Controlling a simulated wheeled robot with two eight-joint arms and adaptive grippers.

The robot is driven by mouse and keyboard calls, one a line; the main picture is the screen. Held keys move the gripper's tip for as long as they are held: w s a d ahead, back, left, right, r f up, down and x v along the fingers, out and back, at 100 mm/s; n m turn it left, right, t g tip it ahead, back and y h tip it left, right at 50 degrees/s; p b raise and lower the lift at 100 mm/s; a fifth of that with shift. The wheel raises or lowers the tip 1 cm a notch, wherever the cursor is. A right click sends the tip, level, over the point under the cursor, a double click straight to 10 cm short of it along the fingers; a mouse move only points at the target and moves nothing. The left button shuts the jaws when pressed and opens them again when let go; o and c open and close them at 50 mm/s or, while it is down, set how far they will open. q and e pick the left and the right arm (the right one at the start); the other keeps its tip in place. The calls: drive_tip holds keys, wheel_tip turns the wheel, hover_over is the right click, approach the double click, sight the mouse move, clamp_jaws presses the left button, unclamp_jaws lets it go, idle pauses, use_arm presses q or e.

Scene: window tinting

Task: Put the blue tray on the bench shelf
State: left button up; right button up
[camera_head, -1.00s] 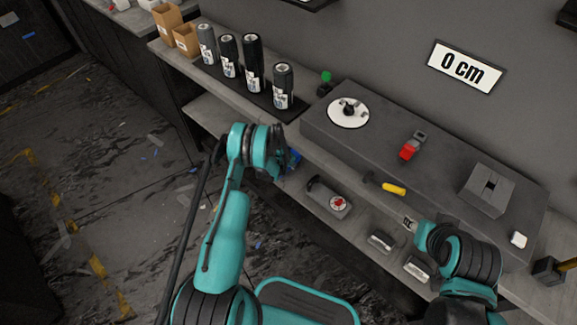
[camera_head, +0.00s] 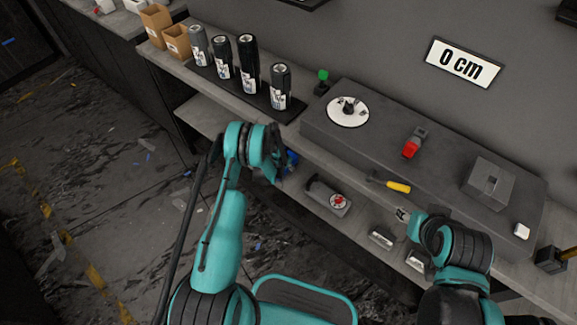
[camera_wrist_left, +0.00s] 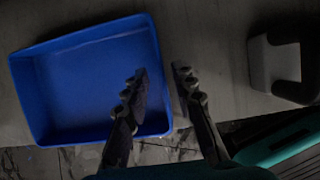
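The blue tray (camera_wrist_left: 95,85) is empty and seen from above in the left wrist view, over a grey shelf surface (camera_wrist_left: 215,40). Its lower edge is near the shelf's front edge. In the head view only a small blue patch of the tray (camera_head: 291,160) shows, at the lower bench shelf, behind my left arm. My left gripper (camera_wrist_left: 160,76) is open. One finger is over the tray's inside and the other outside its right wall, with a gap at the wall.
Metal blocks (camera_head: 382,238) lie farther right. Dark bottles (camera_head: 249,60), a red clamp (camera_head: 414,143) and a yellow-handled tool (camera_head: 398,186) are on the bench top.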

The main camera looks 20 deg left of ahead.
use_arm(q)
drive_tip(key=p+v, duration=0.1)
drive_tip(key=v, duration=0.4)
drive_tip(key=shift+s+r+p, duration=0.1)
drive_tip(key=shift+r+p, duration=0.2)
drive_tip(key=shift+p, duration=0.05)
drive_tip(key=shift+f, duration=0.1)
